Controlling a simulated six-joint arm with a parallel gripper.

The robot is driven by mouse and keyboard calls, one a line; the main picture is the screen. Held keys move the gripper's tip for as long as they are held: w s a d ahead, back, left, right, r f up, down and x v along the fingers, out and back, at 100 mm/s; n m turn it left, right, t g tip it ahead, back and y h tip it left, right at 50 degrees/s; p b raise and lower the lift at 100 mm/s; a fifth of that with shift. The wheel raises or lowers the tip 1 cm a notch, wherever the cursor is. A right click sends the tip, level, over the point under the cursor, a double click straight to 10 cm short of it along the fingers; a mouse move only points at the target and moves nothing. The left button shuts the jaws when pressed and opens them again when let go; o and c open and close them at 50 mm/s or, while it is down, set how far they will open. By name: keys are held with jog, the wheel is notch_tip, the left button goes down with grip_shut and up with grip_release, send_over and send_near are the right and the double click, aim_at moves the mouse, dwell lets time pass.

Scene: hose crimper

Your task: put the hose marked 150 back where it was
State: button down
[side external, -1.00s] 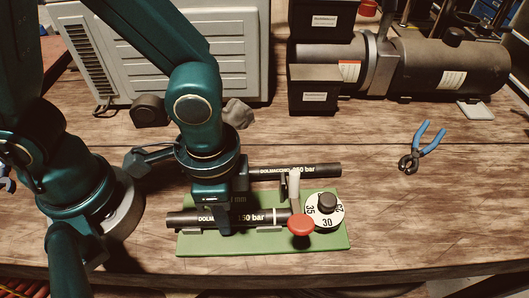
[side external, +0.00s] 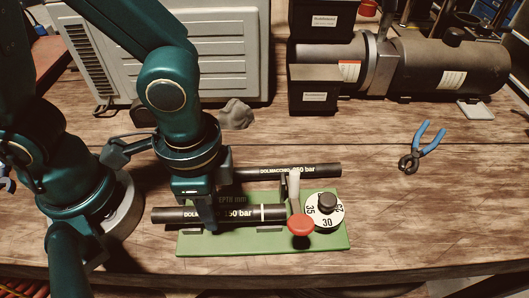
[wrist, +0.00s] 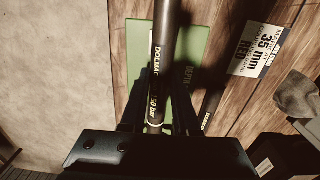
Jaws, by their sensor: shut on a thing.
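The hose marked 150 (side external: 175,215) is a black tube with white lettering and a white ring near its right end; its first digit is partly hidden now. My gripper (side external: 209,216) is shut across its middle. The hose lies level over the front of the green board (side external: 215,249), seemingly a little above the grey rests, its left end past the board's left edge. In the wrist view the hose (wrist: 164,60) runs up from between my fingers (wrist: 157,125). A red knob (side external: 301,225) and white post (side external: 294,185) stand at its right end.
Another black hose (side external: 320,170) lies along the board's back edge. A numbered dial (side external: 325,209) sits at the board's right. Blue-handled pliers (side external: 424,145), a grey lump (side external: 237,114) and a large dark cylinder (side external: 455,68) are farther back. The table right of the board is clear.

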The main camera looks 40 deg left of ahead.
jog(key=shift+r, duration=2.75)
jog(key=shift+r, duration=0.1)
jog(key=shift+r, duration=0.3)
notch_tip(320, 180, up, 6)
send_over(283, 149)
notch_tip(283, 149, down, 15)
jog(key=shift+a+f, duration=0.1)
jog(key=shift+f, duration=0.1)
jog(key=shift+f, duration=0.15)
